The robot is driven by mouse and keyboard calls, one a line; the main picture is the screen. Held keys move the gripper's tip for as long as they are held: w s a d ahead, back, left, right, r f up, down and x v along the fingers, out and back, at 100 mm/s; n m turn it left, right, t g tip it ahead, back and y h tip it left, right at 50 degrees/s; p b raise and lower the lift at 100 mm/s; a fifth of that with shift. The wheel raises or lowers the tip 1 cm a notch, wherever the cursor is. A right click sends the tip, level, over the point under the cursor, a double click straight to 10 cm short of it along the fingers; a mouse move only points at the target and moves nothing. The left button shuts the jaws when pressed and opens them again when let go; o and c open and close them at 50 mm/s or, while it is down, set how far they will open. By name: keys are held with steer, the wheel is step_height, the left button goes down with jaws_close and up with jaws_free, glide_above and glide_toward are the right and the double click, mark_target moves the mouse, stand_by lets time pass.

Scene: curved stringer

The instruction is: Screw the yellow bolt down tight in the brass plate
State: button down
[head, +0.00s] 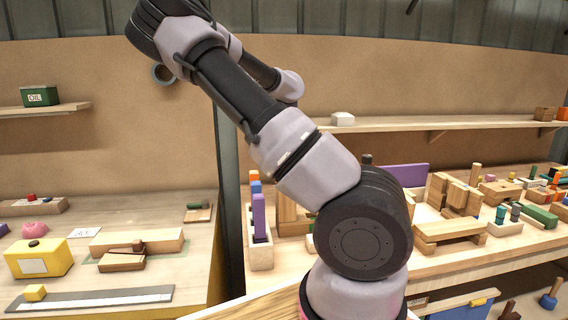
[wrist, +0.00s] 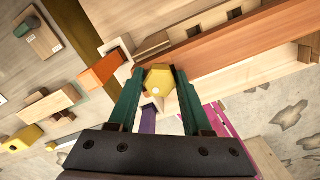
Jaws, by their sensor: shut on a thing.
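In the wrist view my gripper (wrist: 158,82) has its two teal fingers shut on the yellow bolt (wrist: 158,80). I cannot make out the brass plate in either view. In the head view my arm rises across the middle, and the gripper and bolt cannot be seen there.
An upright orange block (wrist: 103,70) and a purple block (wrist: 148,120) stand close to my fingers. A long reddish-brown board (wrist: 250,52) runs off to the right. In the head view a pale rack (head: 260,258) holds coloured blocks beside crowded benches.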

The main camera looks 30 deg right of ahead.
steer(key=f+m, duration=0.1)
steer(key=s+f+m, duration=0.1)
steer(key=m, duration=0.1)
steer(key=shift+a+f+m+g, duration=0.1)
steer(key=shift+f+m+g, duration=0.2)
steer(key=shift+f, duration=0.05)
steer(key=shift+m, duration=0.4)
steer(key=shift+c, duration=1.8)
jaws_free()
steer(key=shift+w+a, duration=0.15)
steer(key=shift+a, duration=0.1)
steer(key=shift+a+f, duration=0.1)
steer(key=shift+w+r, duration=0.1)
steer(key=shift+r, duration=0.15)
steer(key=r, duration=0.3)
steer(key=d+r, duration=0.1)
steer(key=r, duration=0.6)
steer(key=shift+w+d+r, duration=0.15)
steer(key=shift+w+d, duration=0.1)
steer(key=shift+w, duration=0.1)
